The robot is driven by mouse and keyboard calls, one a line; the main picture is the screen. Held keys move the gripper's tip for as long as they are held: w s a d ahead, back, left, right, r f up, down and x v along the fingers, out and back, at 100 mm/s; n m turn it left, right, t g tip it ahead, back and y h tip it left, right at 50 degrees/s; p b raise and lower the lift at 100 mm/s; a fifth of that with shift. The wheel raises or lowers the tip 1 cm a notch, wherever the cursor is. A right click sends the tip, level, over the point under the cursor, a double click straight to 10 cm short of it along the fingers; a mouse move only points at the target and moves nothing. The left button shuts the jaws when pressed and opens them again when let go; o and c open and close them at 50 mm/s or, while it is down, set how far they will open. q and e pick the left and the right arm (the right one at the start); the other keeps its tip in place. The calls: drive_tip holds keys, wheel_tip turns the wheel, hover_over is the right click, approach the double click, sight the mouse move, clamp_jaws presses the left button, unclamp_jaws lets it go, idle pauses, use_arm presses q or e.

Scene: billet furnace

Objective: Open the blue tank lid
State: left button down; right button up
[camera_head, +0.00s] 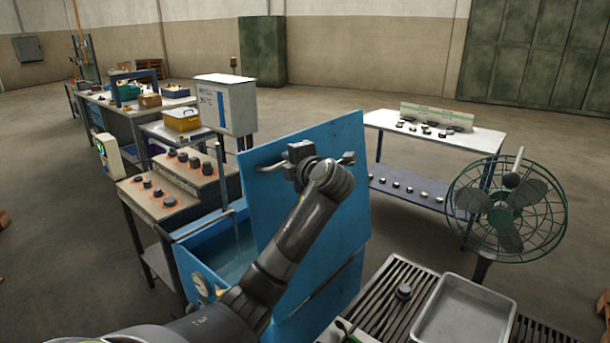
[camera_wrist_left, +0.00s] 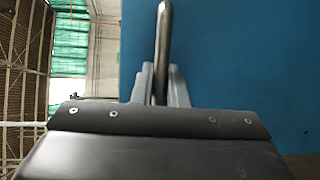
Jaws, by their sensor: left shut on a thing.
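The blue tank (camera_head: 222,248) stands in front of me with liquid visible inside. Its blue lid (camera_head: 340,205) is raised and stands steeply tilted on the tank's right side. A bar handle (camera_head: 347,157) runs across the lid's upper part. My left gripper (camera_head: 300,155) is at the handle and shut on it, with the arm crossing in front of the lid. In the left wrist view, the handle bar (camera_wrist_left: 164,45) passes between the fingers (camera_wrist_left: 160,85), with the blue lid surface (camera_wrist_left: 240,60) behind. My right gripper is in neither view.
A bench with dark round knobs (camera_head: 168,200) stands left of the tank. A slatted rack (camera_head: 385,290) with a metal tray (camera_head: 465,312) is at the lower right. A green fan (camera_head: 507,208) stands at the right. A white table (camera_head: 440,137) is behind the lid.

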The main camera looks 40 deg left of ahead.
use_arm(q)
drive_tip(key=shift+a, duration=0.5)
drive_tip(key=c, duration=1.5)
unclamp_jaws()
drive_tip(key=shift+o, duration=0.2)
drive_tip(key=b+v, duration=0.6)
drive_tip(key=v, duration=1.1)
drive_tip(key=shift+s+d, duration=0.1)
drive_tip(key=shift+d, duration=0.05)
